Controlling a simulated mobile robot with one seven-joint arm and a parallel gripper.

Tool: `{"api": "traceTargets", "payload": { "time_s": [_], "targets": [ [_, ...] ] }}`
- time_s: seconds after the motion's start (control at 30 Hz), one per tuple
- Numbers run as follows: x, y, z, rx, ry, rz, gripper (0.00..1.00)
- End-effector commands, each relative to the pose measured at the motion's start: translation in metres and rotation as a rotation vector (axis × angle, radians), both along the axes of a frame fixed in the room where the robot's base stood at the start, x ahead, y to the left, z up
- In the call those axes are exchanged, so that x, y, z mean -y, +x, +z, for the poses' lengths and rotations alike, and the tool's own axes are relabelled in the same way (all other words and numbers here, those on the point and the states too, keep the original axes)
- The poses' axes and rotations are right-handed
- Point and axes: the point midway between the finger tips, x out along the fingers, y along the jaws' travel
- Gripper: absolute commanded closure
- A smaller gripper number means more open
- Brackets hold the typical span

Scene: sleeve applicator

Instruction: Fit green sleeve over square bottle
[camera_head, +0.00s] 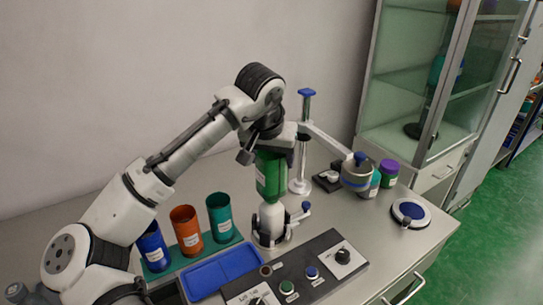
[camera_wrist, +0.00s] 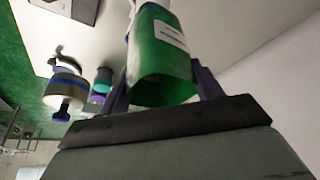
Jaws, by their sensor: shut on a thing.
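The green sleeve (camera_head: 271,176) has a white label and hangs upright under my gripper (camera_head: 272,154). In the wrist view the sleeve (camera_wrist: 160,60) sits between the two fingers of my gripper (camera_wrist: 162,88), which is shut on it. A white bottle (camera_head: 271,217) stands upright in a metal holder (camera_head: 262,240) with a blue knob, directly below the sleeve. The sleeve's lower edge is at the bottle's top in the head view. I cannot tell whether it is around the bottle's neck or just above it.
Blue (camera_head: 152,248), orange (camera_head: 186,230) and teal (camera_head: 219,217) sleeves stand in a green rack at left. A blue tray (camera_head: 222,273) and control panel (camera_head: 318,268) lie in front. A post (camera_head: 302,150) carries an arm with a grey cup (camera_head: 356,174) close on the right.

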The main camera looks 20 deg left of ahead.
Motion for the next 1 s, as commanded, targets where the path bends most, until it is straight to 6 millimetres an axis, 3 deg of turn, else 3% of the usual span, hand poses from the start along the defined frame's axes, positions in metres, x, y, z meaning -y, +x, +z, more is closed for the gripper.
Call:
{"api": "traceTargets", "payload": {
  "time_s": [0.47, 1.0],
  "targets": [
    [0.0, 0.0, -0.001, 0.0, 0.0, 0.0, 0.56],
    [0.0, 0.0, -0.022, 0.0, 0.0, 0.0, 0.56]
  ]
}}
